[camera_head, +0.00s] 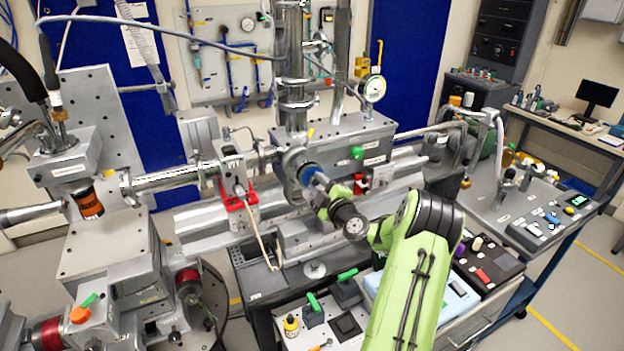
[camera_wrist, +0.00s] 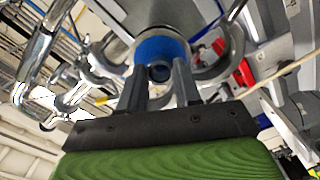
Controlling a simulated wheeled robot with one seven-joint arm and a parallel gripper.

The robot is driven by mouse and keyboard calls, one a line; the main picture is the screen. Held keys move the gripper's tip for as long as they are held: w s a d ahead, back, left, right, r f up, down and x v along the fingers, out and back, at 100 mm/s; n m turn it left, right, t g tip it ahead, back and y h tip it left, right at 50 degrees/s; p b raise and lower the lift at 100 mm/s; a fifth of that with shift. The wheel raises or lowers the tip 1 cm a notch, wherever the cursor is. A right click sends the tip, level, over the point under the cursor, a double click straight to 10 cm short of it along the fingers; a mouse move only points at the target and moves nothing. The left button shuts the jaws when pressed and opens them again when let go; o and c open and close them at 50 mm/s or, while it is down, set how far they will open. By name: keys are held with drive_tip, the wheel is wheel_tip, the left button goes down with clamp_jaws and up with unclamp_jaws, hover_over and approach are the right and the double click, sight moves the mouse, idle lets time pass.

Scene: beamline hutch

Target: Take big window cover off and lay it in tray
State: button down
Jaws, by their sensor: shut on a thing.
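The big window cover is a round blue cap (camera_head: 309,173) on the end of the steel chamber flange in the middle of the head view. In the wrist view the blue cover (camera_wrist: 162,50) fills the space ahead of the fingers, with a dark round knob at its centre. My gripper (camera_head: 322,184) reaches it from the right. In the wrist view my gripper (camera_wrist: 160,76) has its two dark fingers shut on the cover's knob. The cover still sits against the flange ring. A shallow tray with a pale blue lining (camera_head: 452,300) lies on the bench behind my arm, partly hidden.
A red-based post (camera_head: 238,200) with a bent rod stands left of the cover. A pressure gauge (camera_head: 373,88) rises above right.

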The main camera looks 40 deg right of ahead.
drive_tip(key=shift+b+v, duration=1.05)
drive_tip(key=shift+b, duration=0.35)
idle(0.4)
drive_tip(key=shift+s+f+b, duration=0.1)
drive_tip(key=shift+s+b, duration=0.25)
drive_tip(key=shift+b, duration=0.25)
drive_tip(key=shift+b+v, duration=2.15)
drive_tip(key=shift+b, duration=0.1)
drive_tip(key=shift+w, duration=0.1)
